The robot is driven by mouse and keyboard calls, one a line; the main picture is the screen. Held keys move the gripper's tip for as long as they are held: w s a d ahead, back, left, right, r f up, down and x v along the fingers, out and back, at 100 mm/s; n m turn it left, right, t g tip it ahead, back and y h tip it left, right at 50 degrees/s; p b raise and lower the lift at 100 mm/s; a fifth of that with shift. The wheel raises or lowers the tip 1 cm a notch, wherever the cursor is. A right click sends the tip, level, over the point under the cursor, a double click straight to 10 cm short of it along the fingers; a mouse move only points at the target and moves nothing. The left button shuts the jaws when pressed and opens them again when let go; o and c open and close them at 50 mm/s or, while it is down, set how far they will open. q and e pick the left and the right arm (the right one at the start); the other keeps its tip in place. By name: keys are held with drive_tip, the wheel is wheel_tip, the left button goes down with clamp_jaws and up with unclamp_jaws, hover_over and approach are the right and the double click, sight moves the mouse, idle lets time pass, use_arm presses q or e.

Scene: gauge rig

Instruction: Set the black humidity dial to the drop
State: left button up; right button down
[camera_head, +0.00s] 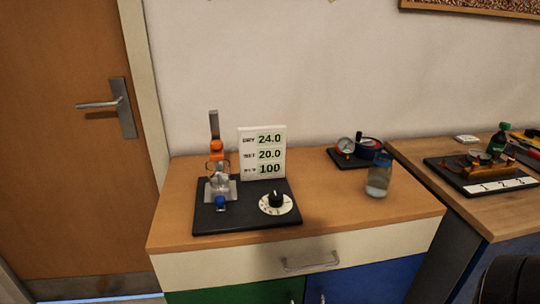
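The black dial (275,198) sits at the front right of a black base plate (246,219). A round white scale plate (277,209) with dark marks surrounds it. The marks are too small to tell a drop or the dial's exact setting. Behind the dial stands a white display (263,153) reading 24.0, 20.0 and 100; its top two labels look like DRY and WET. At the left of the base is an upright stand with an orange part (217,150) and a blue knob (220,203). Neither of my grippers is in view.
The rig stands on a wooden cabinet top (340,222). A clear bottle (379,177) and a gauge device (357,149) on a black base are to its right. Another wooden table (455,213) holds more equipment. A dark ribbed shape (512,281) at bottom right is unclear. Space before the dial is clear.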

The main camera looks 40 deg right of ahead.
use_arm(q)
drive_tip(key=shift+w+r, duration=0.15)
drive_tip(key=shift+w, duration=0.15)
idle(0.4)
